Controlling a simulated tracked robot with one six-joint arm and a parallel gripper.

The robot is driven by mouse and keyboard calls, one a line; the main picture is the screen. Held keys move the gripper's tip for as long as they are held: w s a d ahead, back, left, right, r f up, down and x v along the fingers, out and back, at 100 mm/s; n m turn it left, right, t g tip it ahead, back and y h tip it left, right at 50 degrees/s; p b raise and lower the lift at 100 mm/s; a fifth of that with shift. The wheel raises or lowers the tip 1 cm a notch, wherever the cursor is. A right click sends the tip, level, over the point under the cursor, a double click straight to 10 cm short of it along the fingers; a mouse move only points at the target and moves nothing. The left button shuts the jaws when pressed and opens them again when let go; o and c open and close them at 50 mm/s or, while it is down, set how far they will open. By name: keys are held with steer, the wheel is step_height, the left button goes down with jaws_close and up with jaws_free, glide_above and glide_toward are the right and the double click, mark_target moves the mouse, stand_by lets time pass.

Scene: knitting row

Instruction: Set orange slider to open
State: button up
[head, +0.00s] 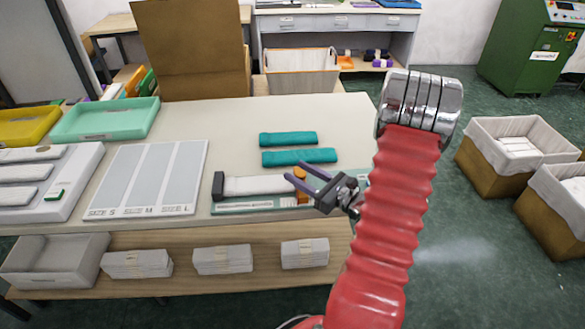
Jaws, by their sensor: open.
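The orange slider (300,172) stands on a green measuring board (240,207) near the front edge of the table. A white knitted piece (255,185) lies along the board between a dark fixed block (218,186) at the left and the slider. My gripper (292,171) reaches in from the right with its two purple fingers open, pointing left. In the picture the fingers overlap the slider and partly hide it. I cannot tell whether they touch it. The right end of the board is partly hidden behind my gripper and red arm.
Two teal folded pieces (298,156) lie behind the board. A size chart panel (150,180) lies to its left, with a green tray (105,120) and yellow tray (25,128) behind. Banded white bundles (222,260) sit on the lower shelf. Lined bins (520,150) stand at right.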

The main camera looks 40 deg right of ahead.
steer(key=shift+w+a, duration=0.2)
steer(key=shift+w, duration=0.65)
steer(key=shift+w+a, duration=0.15)
steer(key=shift+w, duration=0.7)
jaws_close()
